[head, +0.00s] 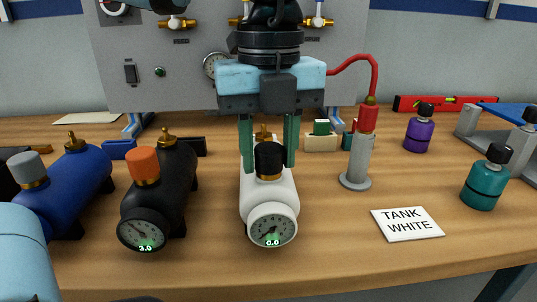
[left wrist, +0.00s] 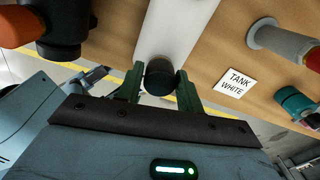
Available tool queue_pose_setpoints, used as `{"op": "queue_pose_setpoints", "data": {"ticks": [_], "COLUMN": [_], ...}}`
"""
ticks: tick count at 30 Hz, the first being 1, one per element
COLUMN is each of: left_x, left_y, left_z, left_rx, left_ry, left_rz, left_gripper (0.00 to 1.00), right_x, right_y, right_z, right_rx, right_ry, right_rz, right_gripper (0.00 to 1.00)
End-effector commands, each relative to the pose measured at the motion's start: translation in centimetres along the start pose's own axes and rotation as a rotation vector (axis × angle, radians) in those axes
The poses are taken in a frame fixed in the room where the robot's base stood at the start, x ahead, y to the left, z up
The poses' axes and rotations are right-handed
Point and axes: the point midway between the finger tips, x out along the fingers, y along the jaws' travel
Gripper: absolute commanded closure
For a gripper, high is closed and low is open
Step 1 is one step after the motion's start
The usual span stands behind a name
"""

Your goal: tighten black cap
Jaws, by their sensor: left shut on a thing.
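The white tank (head: 269,195) lies on the wooden bench with its gauge (head: 272,225) facing me, reading 0.0. The black cap (head: 269,158) sits upright on top of it, above a brass collar. My left gripper (head: 268,163) points down from above, shut on the black cap with one green finger on each side. In the left wrist view the black cap (left wrist: 159,78) shows between the two fingertips, in front of the white tank (left wrist: 178,30). My right gripper is not in view.
A black tank (head: 165,185) with an orange cap and a blue tank (head: 80,180) with a grey cap lie to the left. A "TANK WHITE" card (head: 407,224), a red-topped grey pump (head: 357,160) and a teal bottle (head: 484,185) stand to the right. The front bench strip is clear.

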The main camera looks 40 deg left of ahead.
Motion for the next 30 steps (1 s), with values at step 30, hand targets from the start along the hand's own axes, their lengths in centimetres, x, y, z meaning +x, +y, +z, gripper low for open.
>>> {"op": "queue_pose_setpoints", "data": {"ticks": [30], "left_x": [-0.01], "left_y": [-0.01], "left_z": [-0.02], "left_rx": [0.347], "left_ry": [0.0], "left_rz": [0.0], "left_gripper": [0.47], "right_x": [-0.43], "right_y": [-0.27], "right_z": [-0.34], "right_rx": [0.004], "right_ry": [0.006], "right_rz": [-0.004], "right_gripper": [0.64]}}
